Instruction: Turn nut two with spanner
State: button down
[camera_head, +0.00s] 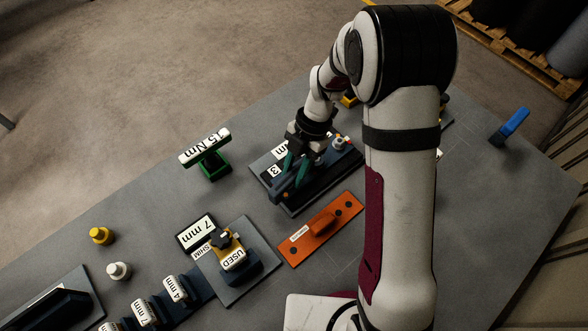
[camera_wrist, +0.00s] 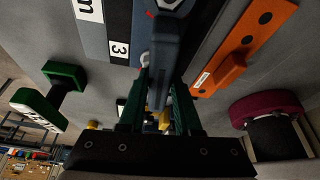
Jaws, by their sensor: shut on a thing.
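My gripper (camera_head: 296,172) is over the dark plate (camera_head: 291,208) that carries a "3" label and an "mm" label. Its green fingers are shut on a dark bar, which I take to be the spanner (camera_wrist: 165,60), running away between the fingertips in the wrist view. Its far end meets a round grey part at the top edge of that view; I cannot tell whether it sits on a nut. A light round part with an orange spot (camera_head: 340,141) stands on the plate's right side. I cannot tell which nut is nut two.
An orange plate with a handle (camera_head: 321,225) lies just in front of the dark plate. A green stand (camera_head: 214,168) with an "Nm" label is to the left. A block marked "USED" (camera_head: 234,260) and a row of mm-labelled blocks are at lower left. A blue item (camera_head: 514,121) stands far right.

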jog(key=shift+r, duration=3.35)
